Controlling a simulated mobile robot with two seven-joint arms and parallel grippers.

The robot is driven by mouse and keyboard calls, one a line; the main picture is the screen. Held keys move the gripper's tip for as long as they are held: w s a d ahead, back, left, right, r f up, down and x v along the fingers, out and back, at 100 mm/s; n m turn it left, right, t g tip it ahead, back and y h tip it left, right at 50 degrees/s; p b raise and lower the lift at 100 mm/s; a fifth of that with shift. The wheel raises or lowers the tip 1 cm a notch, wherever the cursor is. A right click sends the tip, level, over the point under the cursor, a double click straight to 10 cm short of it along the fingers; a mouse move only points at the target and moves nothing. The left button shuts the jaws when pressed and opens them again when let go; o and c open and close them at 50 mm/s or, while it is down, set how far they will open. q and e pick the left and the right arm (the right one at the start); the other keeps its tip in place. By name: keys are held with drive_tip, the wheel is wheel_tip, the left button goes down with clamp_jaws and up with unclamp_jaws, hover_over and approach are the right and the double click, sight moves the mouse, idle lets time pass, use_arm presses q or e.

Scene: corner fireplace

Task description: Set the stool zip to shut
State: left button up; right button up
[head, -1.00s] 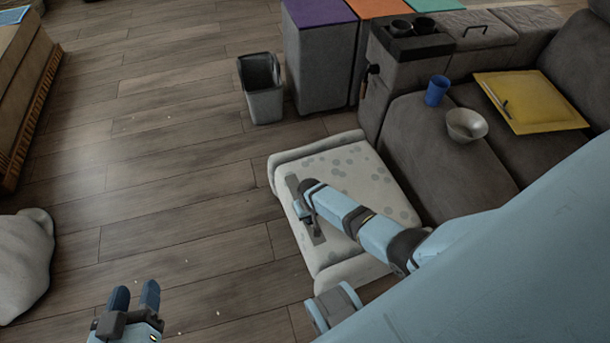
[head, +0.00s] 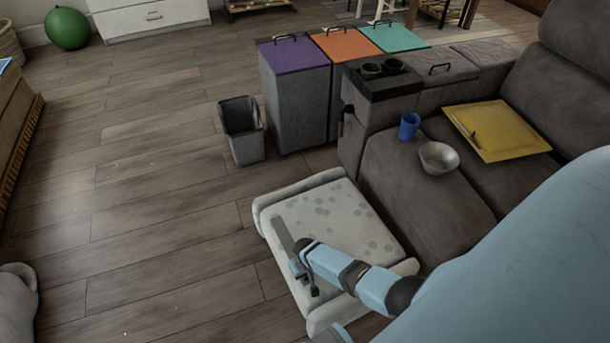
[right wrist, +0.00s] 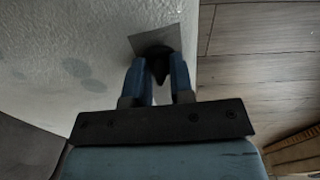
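The pale stool (head: 345,225) with grey spots stands low in the middle of the head view. A flat grey strip (head: 281,232), apparently the zip track, runs along the left side of its top. My right gripper (head: 300,268) is over the near part of this strip. In the right wrist view the two blue fingers (right wrist: 157,75) stand on either side of a dark zip pull (right wrist: 157,56) and appear closed on it. One end of the grey strip (right wrist: 167,36) shows just past the pull. My left gripper is out of view.
A grey sofa (head: 425,205) borders the stool on the right, with a blue cup (head: 409,126), a bowl (head: 438,157) and a yellow tray (head: 515,145) on it. A grey bin (head: 246,148) stands behind. Wooden floor on the left is open.

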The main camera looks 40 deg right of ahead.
drive_tip(key=shift+o, duration=0.8)
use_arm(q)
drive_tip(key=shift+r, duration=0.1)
use_arm(e)
drive_tip(key=shift+r, duration=0.1)
drive_tip(key=shift+r, duration=0.3)
use_arm(q)
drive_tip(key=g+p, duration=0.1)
drive_tip(key=p, duration=0.5)
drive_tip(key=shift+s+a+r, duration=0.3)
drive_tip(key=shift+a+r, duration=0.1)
use_arm(e)
wheel_tip(320, 180, up, 13)
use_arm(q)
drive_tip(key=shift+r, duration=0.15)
